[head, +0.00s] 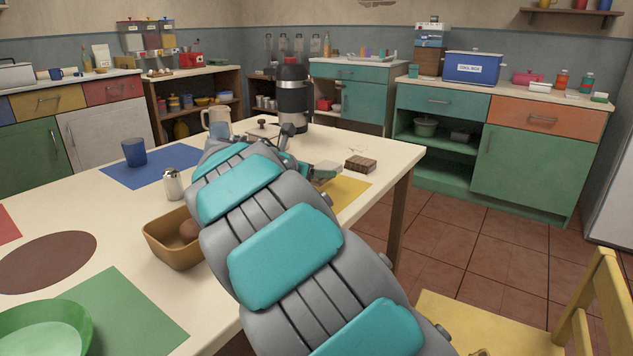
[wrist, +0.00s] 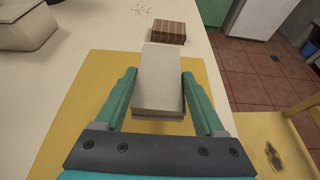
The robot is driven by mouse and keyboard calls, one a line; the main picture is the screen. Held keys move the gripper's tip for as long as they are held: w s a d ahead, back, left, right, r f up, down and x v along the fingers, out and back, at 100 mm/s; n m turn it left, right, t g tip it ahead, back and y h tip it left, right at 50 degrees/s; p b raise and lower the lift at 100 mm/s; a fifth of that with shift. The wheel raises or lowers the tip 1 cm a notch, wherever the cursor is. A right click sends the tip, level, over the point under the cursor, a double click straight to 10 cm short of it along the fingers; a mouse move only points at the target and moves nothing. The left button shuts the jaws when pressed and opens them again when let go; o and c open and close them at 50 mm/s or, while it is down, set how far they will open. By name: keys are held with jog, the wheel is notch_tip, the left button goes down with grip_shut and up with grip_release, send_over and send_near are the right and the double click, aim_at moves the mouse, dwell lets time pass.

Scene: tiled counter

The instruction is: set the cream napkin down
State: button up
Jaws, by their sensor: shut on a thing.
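The cream napkin (wrist: 160,78) is a pale folded block between the two teal fingers of my gripper (wrist: 160,90) in the wrist view. My gripper is shut on it. The napkin appears over the yellow mat (wrist: 85,110); I cannot tell whether it touches the mat. In the head view my arm covers most of the gripper, and the napkin (head: 327,169) shows just past it, at the yellow mat (head: 350,192) near the table's right edge.
A brown ridged block (wrist: 168,31) lies just beyond the napkin, apart from it. A black flask (head: 293,97) stands behind. A tan bowl (head: 168,246) and a shaker (head: 173,184) stand left of my arm. A yellow chair (head: 590,310) is at the right.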

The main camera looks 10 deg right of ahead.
aim_at(316, 192)
jog(key=shift+w+f, duration=0.15)
jog(key=shift+w, duration=0.25)
notch_tip(316, 192, down, 3)
jog(key=shift+f, duration=0.2)
jog(key=o, duration=1.3)
jog(key=shift+a+r, duration=0.1)
jog(key=v, duration=1.2)
